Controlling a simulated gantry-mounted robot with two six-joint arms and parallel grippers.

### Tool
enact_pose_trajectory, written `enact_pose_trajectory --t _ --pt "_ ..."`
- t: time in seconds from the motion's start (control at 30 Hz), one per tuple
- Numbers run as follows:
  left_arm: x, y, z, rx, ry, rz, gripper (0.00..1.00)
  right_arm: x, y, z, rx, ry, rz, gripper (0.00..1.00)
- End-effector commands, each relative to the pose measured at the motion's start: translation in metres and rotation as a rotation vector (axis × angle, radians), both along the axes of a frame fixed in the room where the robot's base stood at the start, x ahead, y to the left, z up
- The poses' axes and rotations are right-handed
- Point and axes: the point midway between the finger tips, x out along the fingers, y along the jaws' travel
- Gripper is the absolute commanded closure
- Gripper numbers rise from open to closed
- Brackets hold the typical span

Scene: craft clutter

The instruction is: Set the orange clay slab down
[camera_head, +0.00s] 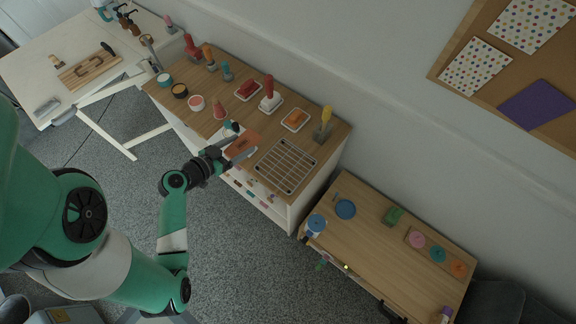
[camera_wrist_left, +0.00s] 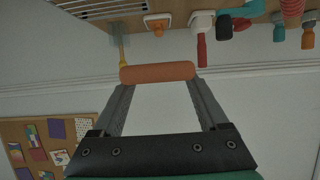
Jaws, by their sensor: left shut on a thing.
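The orange clay slab (camera_head: 243,143) is in the grip of my left gripper (camera_head: 238,152), over the front part of the wooden-topped cabinet, just left of the wire rack (camera_head: 287,166). In the left wrist view the slab (camera_wrist_left: 158,72) shows edge-on as a rounded orange bar between the two fingertips of my left gripper (camera_wrist_left: 158,80). I cannot tell from the head view whether the slab touches the cabinet top. My right gripper is not in view.
Behind the slab stand white trays holding a red block (camera_head: 248,90) and an orange block (camera_head: 295,118), plus a red-handled stamp (camera_head: 268,95). Left are small pots (camera_head: 196,103) and a red cone (camera_head: 219,109). A lower wooden table (camera_head: 375,240) stands right.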

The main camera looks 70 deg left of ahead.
Motion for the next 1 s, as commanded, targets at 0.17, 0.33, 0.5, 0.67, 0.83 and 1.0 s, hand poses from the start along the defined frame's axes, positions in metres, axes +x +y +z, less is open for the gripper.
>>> enact_pose_trajectory --t 0.17,0.33,0.5,0.67,0.83,1.0 --pt "0.021 -0.01 -0.025 0.009 -0.004 -0.008 0.92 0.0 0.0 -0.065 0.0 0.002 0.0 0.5" --pt "0.05 -0.022 -0.025 0.002 -0.002 -0.009 0.92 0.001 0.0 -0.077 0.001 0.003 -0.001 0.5" --pt "0.084 -0.036 -0.048 0.003 -0.003 -0.008 0.92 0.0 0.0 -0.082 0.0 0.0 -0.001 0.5" --pt "0.108 -0.045 -0.08 0.004 -0.005 -0.005 0.92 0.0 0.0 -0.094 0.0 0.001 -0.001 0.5" --pt "0.117 -0.047 -0.09 0.003 -0.006 0.002 0.92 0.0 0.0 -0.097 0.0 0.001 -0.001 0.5" --pt "0.121 -0.049 -0.097 0.002 -0.006 0.002 0.92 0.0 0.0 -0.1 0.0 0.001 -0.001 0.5"
